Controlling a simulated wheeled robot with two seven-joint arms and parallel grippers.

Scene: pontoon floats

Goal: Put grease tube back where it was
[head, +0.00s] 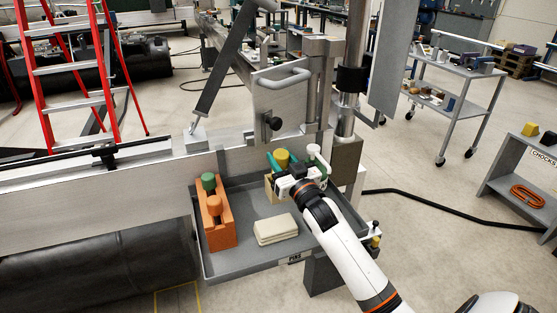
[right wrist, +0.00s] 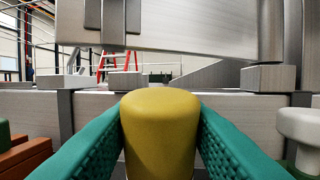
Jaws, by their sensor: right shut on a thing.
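A yellow round-topped tube (head: 282,157), which I take for the grease tube, stands upright at the back right of the grey tray labelled PINS (head: 225,264). My right gripper (head: 283,165) has its teal fingers on both sides of it, shut on it. In the right wrist view the yellow tube (right wrist: 160,130) fills the middle between the fingers; its lower end is out of frame. In the head view a tan block (head: 270,188) shows beneath the gripper, partly hidden; whether the tube sits in it I cannot tell. My left gripper is not in view.
An orange block (head: 221,233) holds a green-topped piece (head: 208,182) and an orange-topped piece (head: 214,204) at the tray's left. A folded cloth (head: 275,229) lies mid-tray. A white-topped piece (head: 313,150) stands right of the gripper. A metal beam (head: 100,186) runs behind.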

